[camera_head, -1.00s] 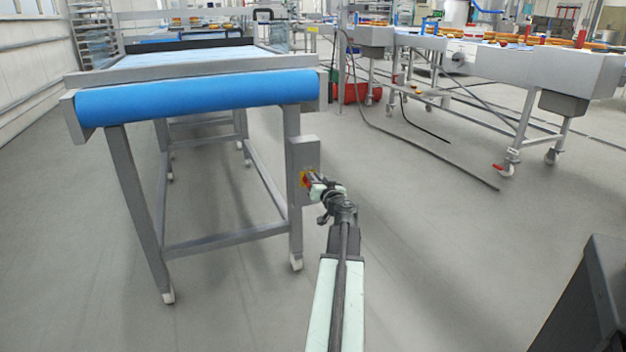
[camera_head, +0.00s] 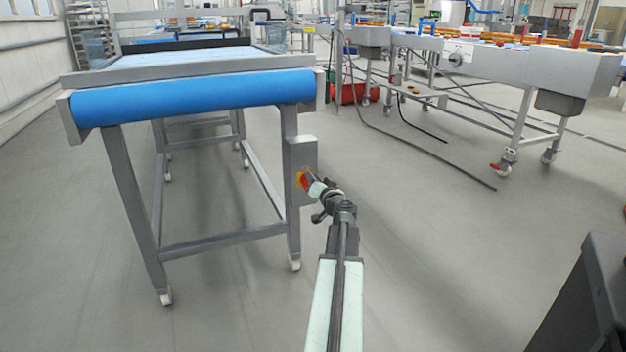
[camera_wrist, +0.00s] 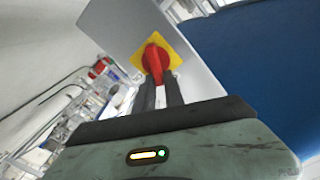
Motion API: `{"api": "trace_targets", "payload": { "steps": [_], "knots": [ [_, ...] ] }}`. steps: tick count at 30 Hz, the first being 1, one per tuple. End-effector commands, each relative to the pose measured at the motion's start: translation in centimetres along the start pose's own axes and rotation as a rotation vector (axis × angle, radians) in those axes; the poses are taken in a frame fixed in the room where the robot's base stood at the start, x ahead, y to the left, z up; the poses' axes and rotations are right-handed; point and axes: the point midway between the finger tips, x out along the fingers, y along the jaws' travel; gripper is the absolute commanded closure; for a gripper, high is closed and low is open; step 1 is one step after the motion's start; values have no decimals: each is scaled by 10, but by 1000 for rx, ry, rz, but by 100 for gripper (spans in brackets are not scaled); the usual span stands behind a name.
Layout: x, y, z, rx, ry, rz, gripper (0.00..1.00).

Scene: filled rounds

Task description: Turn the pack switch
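The pack switch is a red rotary knob (camera_wrist: 155,60) on a yellow plate (camera_wrist: 177,46), mounted on a grey box (camera_wrist: 118,25). In the head view the red knob (camera_head: 304,181) sits on the box on the right front leg of the blue-belted conveyor. My gripper (camera_wrist: 159,84) is right in front of it. Its two dark fingers are a little apart, with a narrow gap between them, and the knob's lower end lines up with this gap. Whether they touch the knob is unclear. In the head view my gripper (camera_head: 314,184) points at the switch from the right.
The conveyor with its blue belt (camera_head: 195,97) stands on the left, its legs close to my arm. Another conveyor line (camera_head: 480,65) stands at the back right, with a red crate (camera_head: 348,94) behind. A black hose (camera_head: 425,149) lies on the floor.

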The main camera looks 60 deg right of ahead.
Motion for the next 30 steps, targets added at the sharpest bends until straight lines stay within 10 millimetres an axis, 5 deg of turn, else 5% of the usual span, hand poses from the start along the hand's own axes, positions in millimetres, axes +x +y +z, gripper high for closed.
{"api": "trace_targets", "payload": {
  "steps": [13, 24, 30],
  "knots": [
    [-4, 0, 0, -1, 0, 1, 66],
    [-67, -2, 1, -1, 0, 1, 66],
    [-78, -1, 1, -1, -1, -1, 66]
  ]
}}
